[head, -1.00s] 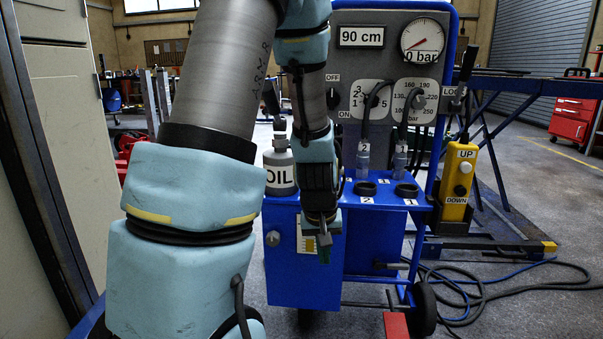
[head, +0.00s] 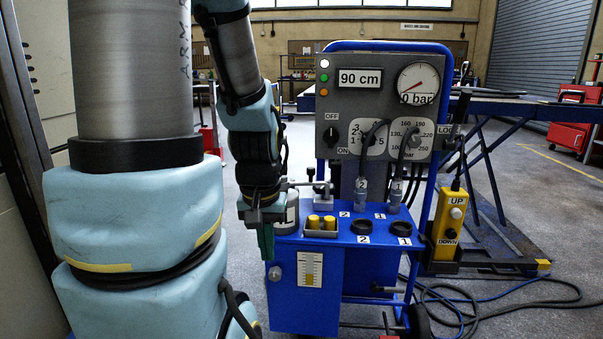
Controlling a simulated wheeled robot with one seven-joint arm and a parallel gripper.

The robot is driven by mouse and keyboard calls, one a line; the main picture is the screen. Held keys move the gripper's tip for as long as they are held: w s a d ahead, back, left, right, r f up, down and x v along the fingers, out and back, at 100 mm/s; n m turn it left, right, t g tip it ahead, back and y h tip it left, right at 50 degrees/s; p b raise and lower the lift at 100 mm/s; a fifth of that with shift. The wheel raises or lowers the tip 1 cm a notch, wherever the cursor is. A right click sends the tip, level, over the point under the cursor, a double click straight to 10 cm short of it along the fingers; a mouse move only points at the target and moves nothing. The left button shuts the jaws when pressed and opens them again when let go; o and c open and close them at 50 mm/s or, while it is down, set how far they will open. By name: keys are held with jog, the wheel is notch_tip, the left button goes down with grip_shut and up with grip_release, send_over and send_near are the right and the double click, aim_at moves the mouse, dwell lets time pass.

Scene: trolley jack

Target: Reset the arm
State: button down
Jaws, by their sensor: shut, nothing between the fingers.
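My gripper (head: 266,240) hangs pointing down at the left front corner of the blue trolley (head: 305,300), and its green fingertips look closed with nothing between them. My arm fills the left of the head view. The trolley carries a grey panel (head: 345,103) with a display reading 90 cm (head: 360,78), a round gauge (head: 418,83) at 0 bar, and an OFF/ON switch (head: 331,136). A grey container (head: 286,218) on the trolley top is mostly hidden behind my gripper.
A yellow UP/DOWN pendant (head: 449,225) hangs at the right. Hoses (head: 470,300) lie on the floor there. A tall cabinet (head: 25,250) stands close on the left.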

notch_tip(320, 180, up, 24)
jog(key=p, duration=2.2)
jog(key=shift+r, duration=0.25)
